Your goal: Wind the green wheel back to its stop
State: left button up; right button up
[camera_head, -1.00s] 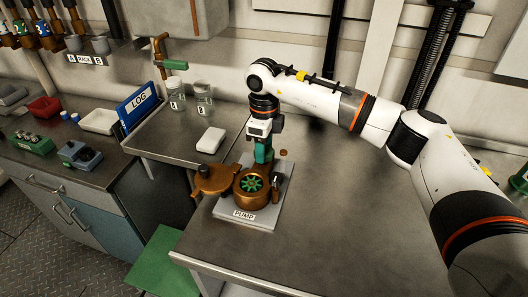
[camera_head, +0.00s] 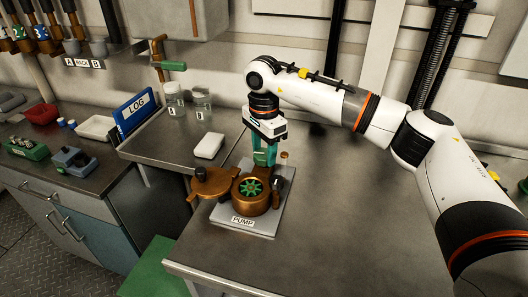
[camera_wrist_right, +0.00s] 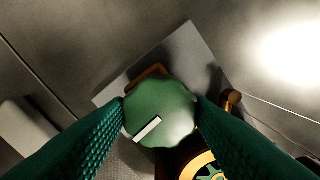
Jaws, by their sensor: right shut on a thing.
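The green wheel (camera_wrist_right: 160,108) is a scalloped knob with a white mark, seen from above in the right wrist view. The mark lies toward its lower left edge. My right gripper (camera_wrist_right: 161,106) is shut on the wheel, with one ribbed teal finger on each side. In the head view my right gripper (camera_head: 264,160) points down behind the pump (camera_head: 249,202), and its fingers mostly hide the wheel. The pump's round brown housing is open and shows a green star-shaped rotor (camera_head: 250,187). My left gripper is out of view.
The brown cover (camera_head: 212,182) stands open left of the housing. The grey base plate (camera_head: 260,224) sits on a steel bench (camera_head: 340,215). A white box (camera_head: 209,146) and two jars (camera_head: 188,104) stand farther back. The bench right of the pump is clear.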

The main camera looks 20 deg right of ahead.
aim_at(264, 153)
jog(key=n, duration=0.3)
jog(key=shift+n, duration=0.4)
jog(key=n+b, duration=0.1)
jog(key=n, duration=0.3)
jog(key=shift+r+n, duration=0.1)
jog(key=shift+n, duration=0.2)
jog(key=n, duration=0.4)
jog(key=shift+n, duration=2)
jog(key=o, duration=1)
jog(key=shift+c, duration=0.2)
notch_tip(264, 153, up, 12)
jog(key=shift+b, duration=0.45)
